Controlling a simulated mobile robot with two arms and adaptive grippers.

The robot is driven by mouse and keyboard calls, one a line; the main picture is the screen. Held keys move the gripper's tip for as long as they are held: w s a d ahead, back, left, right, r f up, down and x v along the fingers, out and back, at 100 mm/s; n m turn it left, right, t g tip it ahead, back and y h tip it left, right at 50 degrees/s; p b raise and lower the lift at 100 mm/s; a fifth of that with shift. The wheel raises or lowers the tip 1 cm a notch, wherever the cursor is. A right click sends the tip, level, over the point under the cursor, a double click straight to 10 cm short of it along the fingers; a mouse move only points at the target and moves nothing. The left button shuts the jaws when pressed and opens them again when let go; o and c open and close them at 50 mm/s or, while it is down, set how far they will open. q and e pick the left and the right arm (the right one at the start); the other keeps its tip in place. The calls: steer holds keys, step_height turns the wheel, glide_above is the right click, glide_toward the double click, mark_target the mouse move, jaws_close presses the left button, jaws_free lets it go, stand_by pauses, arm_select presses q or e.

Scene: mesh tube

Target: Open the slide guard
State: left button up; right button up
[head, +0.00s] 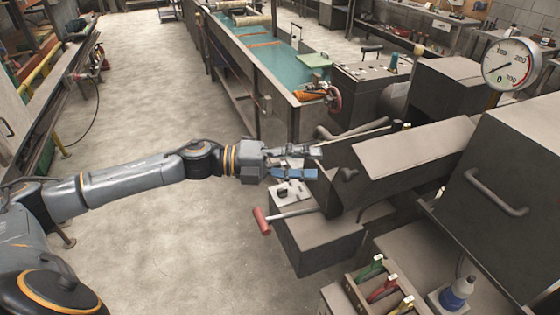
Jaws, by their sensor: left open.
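My left gripper (314,163) reaches in from the left at mid-picture. Its fingers are apart and nothing shows between them. It is just left of a grey machine with a long sloped cover (425,150), which seems to be the slide guard. A small dark knob (348,174) is on the machine's left end, right of the fingertips with a gap between. A large dark box with a bar handle (496,192) stands at the right; I cannot tell whether it belongs to the guard. My right gripper is not in view.
A red-handled lever (262,221) sticks out below my left gripper. A small control box (291,191) is under the fingers. A pressure gauge (512,64) stands at the upper right.

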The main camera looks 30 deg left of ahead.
arm_select(q)
steer(key=v, duration=0.6)
stand_by(0.6)
